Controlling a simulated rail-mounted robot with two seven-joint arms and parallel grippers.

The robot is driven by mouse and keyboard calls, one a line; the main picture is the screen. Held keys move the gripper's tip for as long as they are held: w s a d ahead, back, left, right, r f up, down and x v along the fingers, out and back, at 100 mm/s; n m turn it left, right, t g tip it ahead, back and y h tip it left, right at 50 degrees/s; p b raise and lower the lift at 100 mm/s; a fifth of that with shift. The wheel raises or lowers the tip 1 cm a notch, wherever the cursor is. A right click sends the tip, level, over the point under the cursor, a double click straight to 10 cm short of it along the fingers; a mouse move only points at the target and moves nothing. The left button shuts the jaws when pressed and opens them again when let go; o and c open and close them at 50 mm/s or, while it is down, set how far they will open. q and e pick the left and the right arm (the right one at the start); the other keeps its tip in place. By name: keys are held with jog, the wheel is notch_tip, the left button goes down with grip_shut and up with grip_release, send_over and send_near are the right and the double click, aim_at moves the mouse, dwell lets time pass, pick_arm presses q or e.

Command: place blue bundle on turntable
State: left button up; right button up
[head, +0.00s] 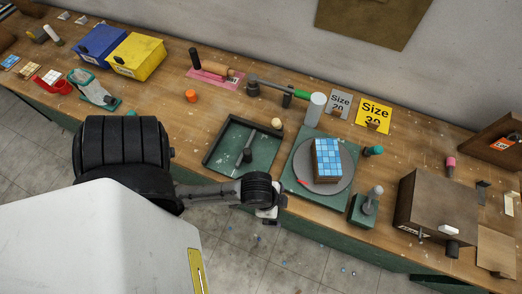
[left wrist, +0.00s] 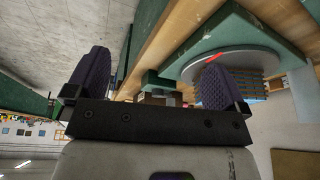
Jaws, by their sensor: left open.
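The blue bundle (head: 328,158), a brown block with a top of light and dark blue tiles, rests on the round grey turntable (head: 301,166). The turntable stands on a green base, with a small red mark on its edge. In the left wrist view the turntable (left wrist: 222,64) appears upside down, and the bundle is partly hidden behind a finger. My left gripper (head: 270,214) is at the bench's front edge, left of and nearer than the turntable. Its fingers (left wrist: 152,82) are apart with nothing held between them. My right gripper does not show.
A green tray (head: 218,168) with a tool lies left of the turntable. A white cylinder (head: 315,110) stands behind it. A green stand (head: 363,210) and a brown box (head: 436,207) are to the right. Blue and yellow bins (head: 136,56) stand far left.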

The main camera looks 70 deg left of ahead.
pick_arm(q)
jog(key=s+a+n, duration=0.1)
jog(key=s, duration=0.1)
jog(key=s+a+n+y, duration=0.1)
jog(key=n, duration=0.1)
jog(key=shift+s+a+r, duration=0.2)
jog(key=shift+s, duration=0.2)
dwell(0.8)
jog(key=shift+c, duration=0.5)
